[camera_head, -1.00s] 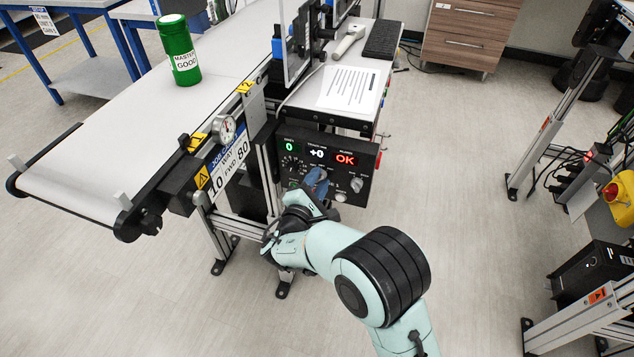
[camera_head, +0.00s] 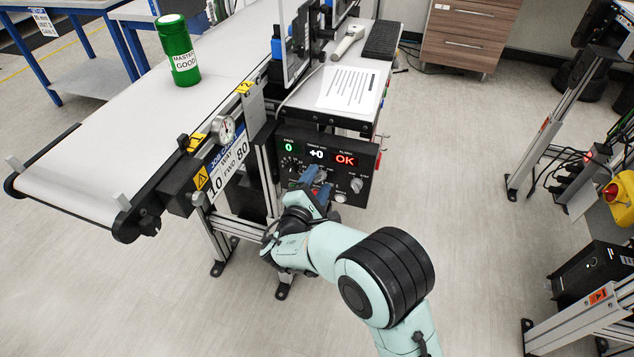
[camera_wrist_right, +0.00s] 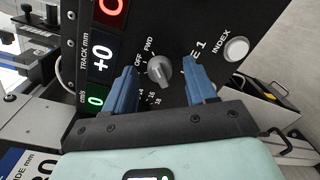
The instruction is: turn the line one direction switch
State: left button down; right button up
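The line one direction switch (camera_wrist_right: 160,70) is a grey rotary knob on a black control panel (camera_head: 290,147). In the right wrist view it lies between my two blue fingertips, with OFF and FWD printed beside it; a finger hides part of the label ending in "E 1". My right gripper (camera_wrist_right: 158,78) is open, with a gap on each side of the knob; I cannot tell how far the tips are from the panel. In the head view, my right gripper (camera_head: 317,180) covers the knob. My left gripper is not in view.
The panel has red and green displays, a white INDEX button (camera_wrist_right: 236,49) and another knob (camera_head: 357,184). A white belt conveyor (camera_head: 105,150) carries a green canister (camera_head: 179,50) at the left. Paper (camera_head: 349,88) lies on the shelf above the panel.

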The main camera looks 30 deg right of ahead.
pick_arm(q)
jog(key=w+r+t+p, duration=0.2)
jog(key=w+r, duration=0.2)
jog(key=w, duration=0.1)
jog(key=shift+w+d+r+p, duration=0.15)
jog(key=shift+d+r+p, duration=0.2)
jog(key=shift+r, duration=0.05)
pick_arm(e)
jog(key=v, duration=1.3)
jog(key=shift+a, duration=0.2)
jog(key=shift+s, duration=0.1)
jog(key=shift+r, duration=0.15)
